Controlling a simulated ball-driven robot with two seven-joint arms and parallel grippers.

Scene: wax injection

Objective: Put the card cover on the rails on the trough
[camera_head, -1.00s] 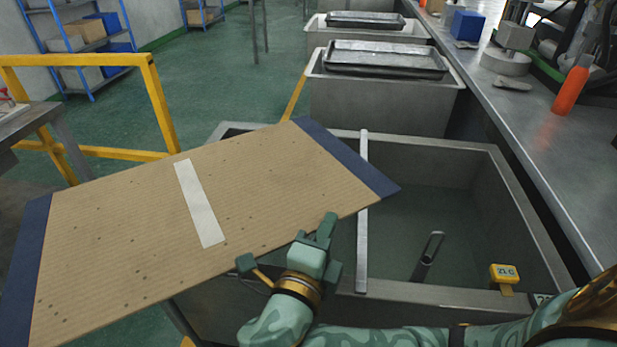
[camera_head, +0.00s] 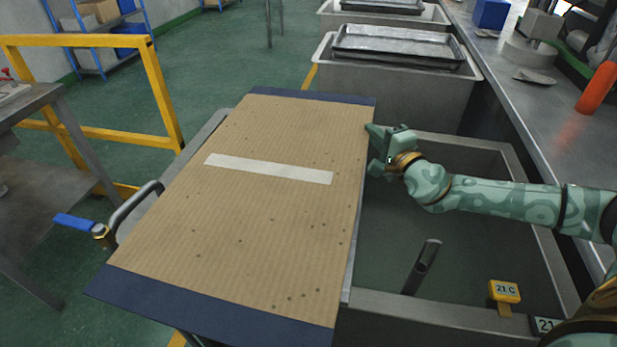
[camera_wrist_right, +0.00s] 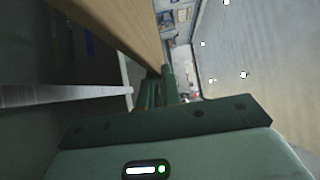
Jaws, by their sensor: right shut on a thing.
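The card cover (camera_head: 280,220) is a large brown corrugated sheet with dark blue end bands and a white strip across it. It lies roughly level over the left part of the grey metal trough (camera_head: 440,312), its length running from near to far. My right gripper (camera_head: 374,142) is shut on the cover's right edge, towards its far end. The cover also shows between the fingers in the right wrist view (camera_wrist_right: 118,28). A thin metal rail (camera_head: 349,265) shows along the cover's right edge. I cannot tell whether the cover touches it; any other rail is hidden. My left gripper is out of view.
A blue-handled valve (camera_head: 75,224) sticks out left of the cover. A yellow tag (camera_head: 505,291) and an upright metal tube (camera_head: 422,268) are at the trough's open right part. A steel counter (camera_head: 540,125) runs along the right; another tank (camera_head: 395,90) stands behind.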

